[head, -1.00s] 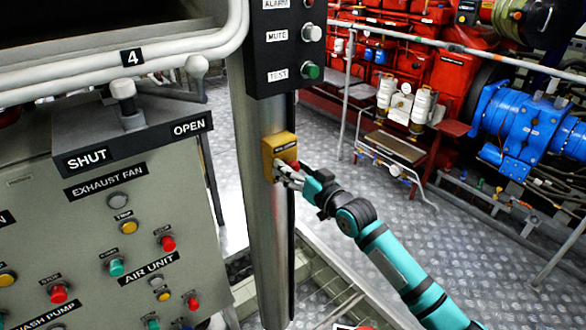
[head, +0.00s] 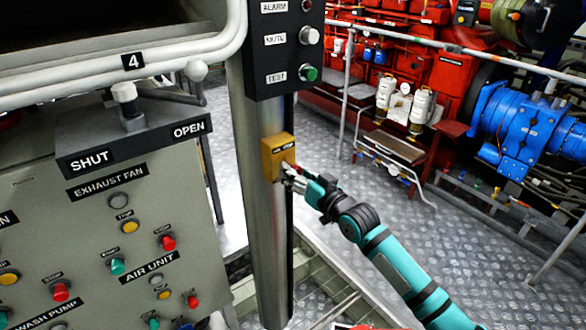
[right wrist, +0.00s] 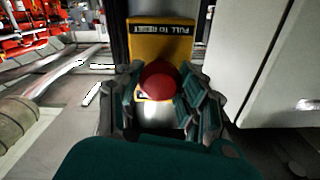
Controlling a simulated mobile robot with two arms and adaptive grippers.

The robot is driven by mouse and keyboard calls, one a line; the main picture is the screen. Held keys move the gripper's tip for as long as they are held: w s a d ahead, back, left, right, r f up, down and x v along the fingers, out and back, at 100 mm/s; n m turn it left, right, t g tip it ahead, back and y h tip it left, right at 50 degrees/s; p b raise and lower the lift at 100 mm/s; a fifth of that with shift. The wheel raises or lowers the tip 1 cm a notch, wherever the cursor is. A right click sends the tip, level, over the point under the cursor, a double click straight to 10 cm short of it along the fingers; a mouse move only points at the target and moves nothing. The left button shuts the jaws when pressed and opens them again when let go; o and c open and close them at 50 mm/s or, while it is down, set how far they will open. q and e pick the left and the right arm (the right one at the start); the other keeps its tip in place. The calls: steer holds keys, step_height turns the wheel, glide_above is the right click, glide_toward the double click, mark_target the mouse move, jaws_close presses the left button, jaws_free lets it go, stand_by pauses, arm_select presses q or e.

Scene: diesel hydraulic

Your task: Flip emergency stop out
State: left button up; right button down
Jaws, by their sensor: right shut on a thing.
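The emergency stop is a yellow box (head: 272,152) fixed to the grey metal post in the head view. In the right wrist view the yellow box (right wrist: 172,38) carries a black label reading "PULL TO RESET", seen upside down. Its round red button (right wrist: 158,80) sits between the fingers of my right gripper (right wrist: 160,92). In the head view my right gripper (head: 291,176) reaches the box from the right and hides the button. The right gripper is shut on the red button. My left gripper is in neither view.
The post (head: 262,225) carries a black panel (head: 284,48) with alarm, mute and test controls above the box. A grey control console (head: 100,220) with several buttons stands at the left. A metal rail (head: 340,100) and red and blue machinery lie behind.

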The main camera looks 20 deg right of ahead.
steer(key=c, duration=0.8)
jaws_free()
steer(key=shift+s+d, duration=0.1)
steer(key=v, duration=1.2)
